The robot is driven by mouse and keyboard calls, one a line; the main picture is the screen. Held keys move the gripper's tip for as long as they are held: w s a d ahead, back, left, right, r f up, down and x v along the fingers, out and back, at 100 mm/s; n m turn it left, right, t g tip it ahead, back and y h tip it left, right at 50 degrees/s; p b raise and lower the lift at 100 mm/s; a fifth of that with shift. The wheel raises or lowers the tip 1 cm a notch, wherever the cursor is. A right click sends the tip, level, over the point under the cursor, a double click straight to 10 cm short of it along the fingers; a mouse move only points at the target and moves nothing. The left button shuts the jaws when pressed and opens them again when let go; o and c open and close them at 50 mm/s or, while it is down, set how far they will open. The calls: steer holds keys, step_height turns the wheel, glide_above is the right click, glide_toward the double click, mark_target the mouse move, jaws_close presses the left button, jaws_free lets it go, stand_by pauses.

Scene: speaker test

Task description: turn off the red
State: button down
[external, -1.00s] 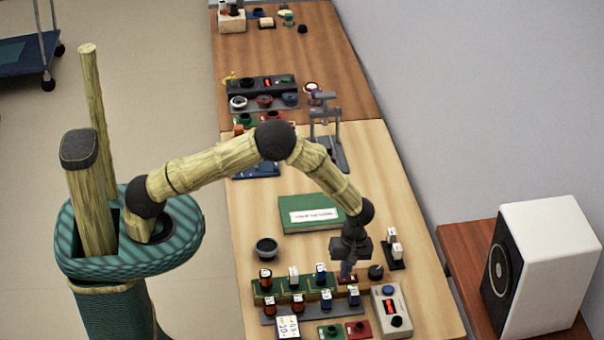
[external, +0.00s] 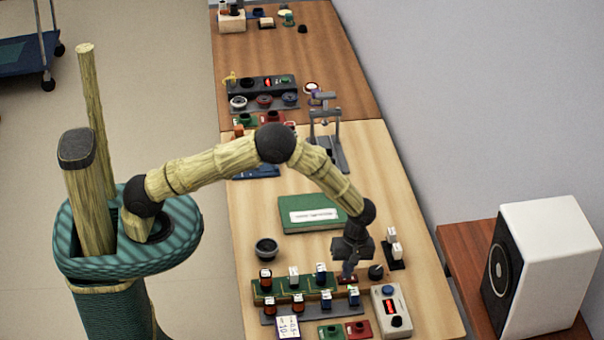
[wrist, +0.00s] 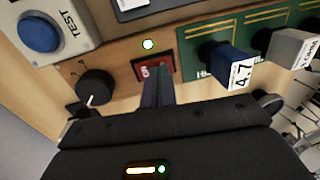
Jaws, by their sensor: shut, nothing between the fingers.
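A small red switch block (wrist: 140,66) with pale marking on its face shows in the wrist view, just beyond my fingertips. In the external view it is mostly hidden by my gripper. My gripper (wrist: 155,85) is shut and empty, pointing down at the near edge of the red block. I cannot tell whether the fingertips touch it. In the external view my gripper (external: 348,276) is low over the front of the table, behind the row of components. Another red block (external: 358,330) with a dark knob lies at the front of the table.
A black knob (wrist: 95,86) and a grey box with a blue TEST button (wrist: 39,33) are at left. Green boards with a blue plug (wrist: 230,64) are at right. A green book (external: 310,213) and a dark bowl (external: 266,249) lie behind. A white speaker (external: 548,265) stands at right.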

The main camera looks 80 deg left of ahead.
mark_target(352, 277)
steer(key=shift+w+f, duration=0.15)
steer(key=shift+w, duration=0.25)
steer(key=r+p, duration=0.3)
steer(key=r, duration=0.1)
steer(key=shift+w+r, duration=0.1)
steer(key=shift+w, duration=0.15)
step_height(352, 277, up, 10)
steer(key=w+b, duration=0.1)
steer(key=shift+w+b, duration=0.2)
steer(key=shift+b, duration=0.15)
steer(key=s+b, duration=0.1)
steer(key=b, duration=0.2)
steer(key=shift+s+d+r, duration=0.1)
steer(key=shift+s, duration=0.1)
